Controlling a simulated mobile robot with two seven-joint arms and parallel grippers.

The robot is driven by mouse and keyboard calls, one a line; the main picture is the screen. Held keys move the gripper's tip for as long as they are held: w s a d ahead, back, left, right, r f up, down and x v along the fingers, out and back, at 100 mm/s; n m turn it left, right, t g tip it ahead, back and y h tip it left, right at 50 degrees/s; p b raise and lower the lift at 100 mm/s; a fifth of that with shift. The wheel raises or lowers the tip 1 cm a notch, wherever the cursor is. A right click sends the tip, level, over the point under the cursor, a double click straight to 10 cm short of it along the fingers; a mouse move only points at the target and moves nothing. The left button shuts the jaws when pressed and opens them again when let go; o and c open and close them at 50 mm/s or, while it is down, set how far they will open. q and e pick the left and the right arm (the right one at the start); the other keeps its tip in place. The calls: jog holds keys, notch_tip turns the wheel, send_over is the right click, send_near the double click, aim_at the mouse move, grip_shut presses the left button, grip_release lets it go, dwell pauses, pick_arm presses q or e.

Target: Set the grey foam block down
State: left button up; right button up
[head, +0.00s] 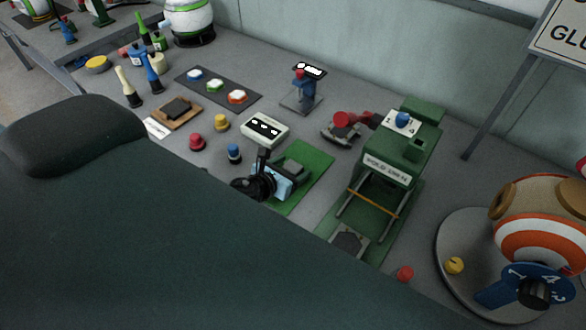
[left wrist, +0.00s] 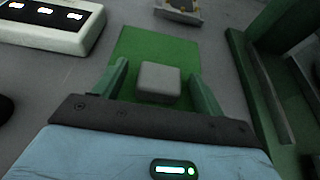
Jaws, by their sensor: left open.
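The grey foam block (left wrist: 159,80) shows in the left wrist view as a small rounded block on the green mat (left wrist: 150,42). My left gripper (left wrist: 157,76) is open, with one green finger on each side of the block and a visible gap on both sides. In the head view my left gripper (head: 295,166) is low over the near part of the green mat (head: 318,160). My right gripper is not in view.
A white box with lit windows (head: 264,129) stands left of the mat. A green press (head: 388,165) stands to the right. A blue knob (head: 234,152) and a red knob (head: 195,142) stand left of my gripper. A red-handled device (head: 342,130) is behind the mat.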

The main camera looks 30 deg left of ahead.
aim_at(291, 168)
pick_arm(q)
jog(key=c, duration=1.1)
jog(key=shift+w+r, duration=0.1)
jog(key=shift+r, duration=0.75)
notch_tip(291, 168, up, 2)
jog(key=shift+r, duration=0.1)
jog(key=s+a, duration=0.2)
jog(key=s, duration=0.3)
jog(key=s+a, duration=0.2)
jog(key=s, duration=0.3)
jog(key=s+a+r, duration=0.1)
jog(key=s+a, duration=0.1)
jog(key=s, duration=0.3)
jog(key=shift+r, duration=0.1)
jog(key=shift+w, duration=0.1)
